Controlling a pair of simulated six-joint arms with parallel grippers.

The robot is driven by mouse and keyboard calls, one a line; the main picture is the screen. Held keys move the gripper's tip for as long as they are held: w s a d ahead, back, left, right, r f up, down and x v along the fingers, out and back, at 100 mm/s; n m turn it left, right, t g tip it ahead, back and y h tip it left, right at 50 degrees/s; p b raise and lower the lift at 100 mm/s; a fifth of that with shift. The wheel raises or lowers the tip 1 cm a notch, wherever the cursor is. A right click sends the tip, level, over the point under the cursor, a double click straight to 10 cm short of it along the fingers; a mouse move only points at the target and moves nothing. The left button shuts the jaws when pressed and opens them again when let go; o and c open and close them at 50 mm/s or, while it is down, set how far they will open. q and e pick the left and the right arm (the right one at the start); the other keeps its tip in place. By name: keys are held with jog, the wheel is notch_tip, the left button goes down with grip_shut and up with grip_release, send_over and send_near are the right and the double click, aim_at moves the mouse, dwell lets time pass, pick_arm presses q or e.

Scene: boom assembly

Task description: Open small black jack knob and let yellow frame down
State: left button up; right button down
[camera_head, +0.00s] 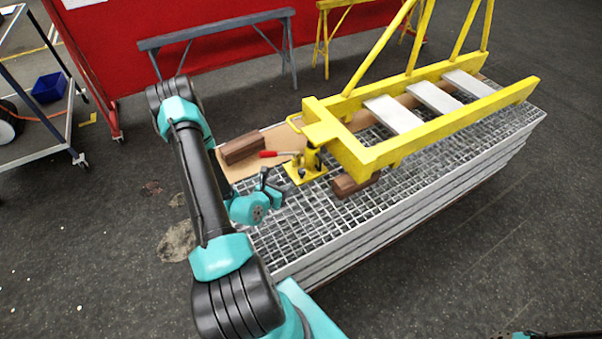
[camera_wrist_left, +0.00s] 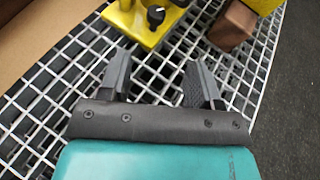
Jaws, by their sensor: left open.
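The yellow frame (camera_head: 445,124), with several pale cross slats, is raised above the metal grating, its near end over the yellow jack (camera_head: 306,172). A lever with a red grip (camera_head: 268,154) sticks out left from the jack. The small black knob (camera_wrist_left: 155,16) shows on the jack's yellow base at the top of the left wrist view. My left gripper (camera_head: 270,182) is just in front of and left of the jack, low over the grating. Its two dark fingers (camera_wrist_left: 160,68) are apart with only grating between them, short of the knob. My right gripper is out of view.
A brown block (camera_head: 243,149) lies left of the jack on a tan board (camera_head: 235,168). Another brown block (camera_head: 352,185) sits right of the jack, also seen in the wrist view (camera_wrist_left: 231,27). The stacked grating (camera_head: 400,190) is clear in front.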

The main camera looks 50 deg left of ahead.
aim_at(301, 171)
pick_arm(q)
jog(key=shift+s+a+f+m+h, duration=0.15)
jog(key=shift+s+a+m+h, duration=0.45)
jog(key=shift+s+a+m, duration=0.15)
jog(key=shift+w, duration=0.15)
jog(key=x, duration=1.7)
jog(key=shift+w+f, duration=0.1)
jog(key=shift+c, duration=0.2)
jog(key=c, duration=0.8)
jog(key=shift+c, duration=0.2)
